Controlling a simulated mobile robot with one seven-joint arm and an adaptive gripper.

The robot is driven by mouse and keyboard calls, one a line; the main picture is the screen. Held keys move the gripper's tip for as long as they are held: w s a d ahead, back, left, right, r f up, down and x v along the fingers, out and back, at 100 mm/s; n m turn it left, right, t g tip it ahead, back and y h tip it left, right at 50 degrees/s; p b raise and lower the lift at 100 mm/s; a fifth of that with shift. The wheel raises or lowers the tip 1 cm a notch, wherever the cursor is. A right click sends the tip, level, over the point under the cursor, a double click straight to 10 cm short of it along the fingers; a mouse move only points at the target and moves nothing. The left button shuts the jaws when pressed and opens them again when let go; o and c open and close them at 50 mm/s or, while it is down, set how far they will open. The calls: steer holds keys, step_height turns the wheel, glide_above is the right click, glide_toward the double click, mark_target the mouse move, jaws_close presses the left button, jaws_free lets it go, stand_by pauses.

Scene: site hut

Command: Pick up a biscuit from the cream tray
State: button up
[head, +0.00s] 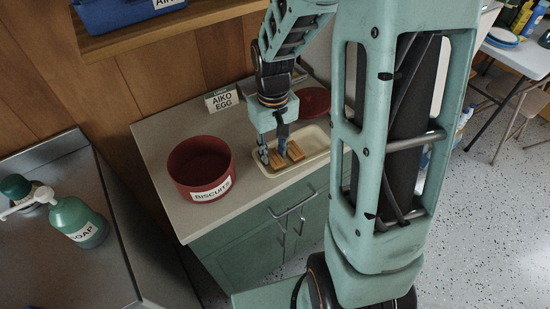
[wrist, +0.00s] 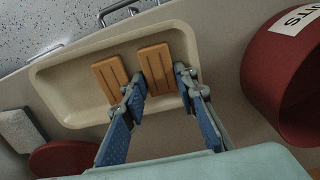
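The cream tray (head: 322,146) lies on the counter; it also shows in the wrist view (wrist: 70,112). Two tan, grooved biscuits lie in it: one nearer the red tin (wrist: 157,66) and one farther from it (wrist: 110,78). My gripper (head: 273,151) points down over the tray. In the wrist view its fingers (wrist: 158,80) are apart, on either side of the biscuit nearer the tin, with nothing visibly gripped. The left finger is close to the other biscuit. I cannot tell whether the fingertips touch either biscuit.
A round red tin (head: 201,167) labelled BISCUITS stands left of the tray. A dark red lid (head: 314,101) lies behind the tray. A card reading AIKO EGG (head: 222,98) stands near the wall. A green soap bottle (head: 76,220) is on the left counter.

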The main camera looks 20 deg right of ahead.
steer(key=shift+c, duration=1.2)
